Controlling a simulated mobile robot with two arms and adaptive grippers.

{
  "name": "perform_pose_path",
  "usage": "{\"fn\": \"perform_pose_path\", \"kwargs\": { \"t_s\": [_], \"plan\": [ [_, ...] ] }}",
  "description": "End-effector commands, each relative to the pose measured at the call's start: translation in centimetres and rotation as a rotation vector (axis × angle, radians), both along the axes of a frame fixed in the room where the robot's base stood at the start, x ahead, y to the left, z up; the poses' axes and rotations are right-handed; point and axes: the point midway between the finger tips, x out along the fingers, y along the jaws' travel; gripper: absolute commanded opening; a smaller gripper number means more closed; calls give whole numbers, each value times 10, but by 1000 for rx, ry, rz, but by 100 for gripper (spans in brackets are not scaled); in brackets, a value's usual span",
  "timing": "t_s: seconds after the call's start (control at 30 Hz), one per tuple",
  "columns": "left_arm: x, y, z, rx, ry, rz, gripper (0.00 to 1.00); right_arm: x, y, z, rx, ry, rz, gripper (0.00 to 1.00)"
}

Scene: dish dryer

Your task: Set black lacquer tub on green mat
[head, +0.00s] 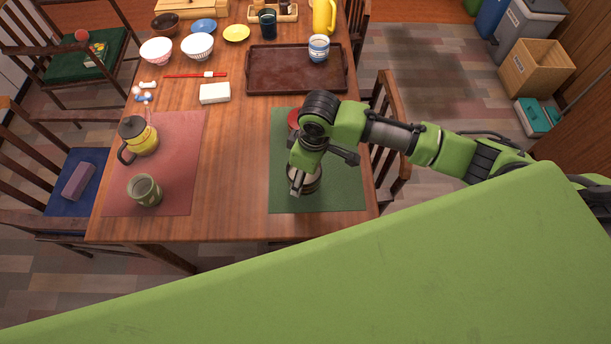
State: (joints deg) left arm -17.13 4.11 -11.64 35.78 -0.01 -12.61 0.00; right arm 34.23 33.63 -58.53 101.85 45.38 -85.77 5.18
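The green mat (342,196) lies at the front right of the table. My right gripper (298,184) points down over the left half of the mat. A round vessel with dark and pale bands (313,184) is right at its fingers, over the mat; it may be the black lacquer tub, but the gripper covers much of it. I cannot tell whether the fingers are closed on it, or whether it touches the mat. A red round thing (293,119) shows at the mat's far left, partly behind my arm. My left gripper is not in view.
A brown tray (272,72) with a blue-and-white cup (319,46) lies beyond the green mat. The red mat (180,170) at left holds a yellow pot (140,137) and a green mug (145,189). A white block (215,93) lies between. The table's front middle is bare.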

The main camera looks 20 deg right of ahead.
Motion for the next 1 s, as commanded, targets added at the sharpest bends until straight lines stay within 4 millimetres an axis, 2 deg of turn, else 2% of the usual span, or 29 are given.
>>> {"fn": "perform_pose_path", "kwargs": {
  "t_s": [0.13, 0.33, 0.7, 0.73, 0.8, 1.0],
  "plan": [
    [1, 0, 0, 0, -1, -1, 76, 7, -5, -11, 0, 0, -2, 31],
    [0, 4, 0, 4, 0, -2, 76, 6, -4, -36, 1, -1, 0, 31],
    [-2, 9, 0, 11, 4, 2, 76, 6, -4, -40, 0, -1, 0, 31],
    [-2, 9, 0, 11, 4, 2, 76, 6, -4, -41, -1, -1, 0, 63],
    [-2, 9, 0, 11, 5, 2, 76, 6, -4, -41, -1, -1, 0, 77],
    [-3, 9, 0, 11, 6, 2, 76, 6, -4, -41, -1, -1, 0, 77]
  ]
}}
